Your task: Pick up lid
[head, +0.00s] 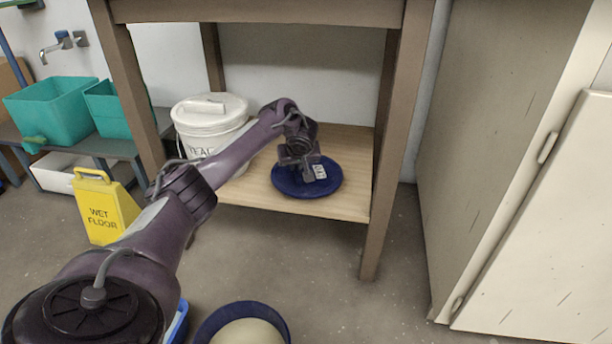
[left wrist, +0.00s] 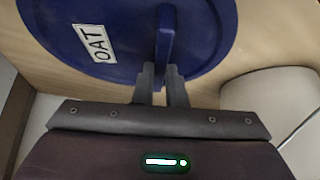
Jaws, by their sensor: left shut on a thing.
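A round blue lid (head: 292,187) with a white label lies on the lower wooden shelf of the table, right of the white bucket. In the left wrist view the lid (left wrist: 200,45) shows a label reading OAT and a raised blue handle (left wrist: 164,40). My left gripper (head: 300,165) is over the lid; in the left wrist view its fingers (left wrist: 161,80) are shut on the handle. The lid appears to rest on the shelf. My right gripper is not in view.
A white lidded bucket (head: 207,125) stands left on the shelf (head: 345,200). Table legs flank the shelf. An open blue-rimmed bucket (head: 245,325) with pale contents stands on the floor in front. A yellow wet floor sign (head: 103,210) is left; a cabinet (head: 490,130) is right.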

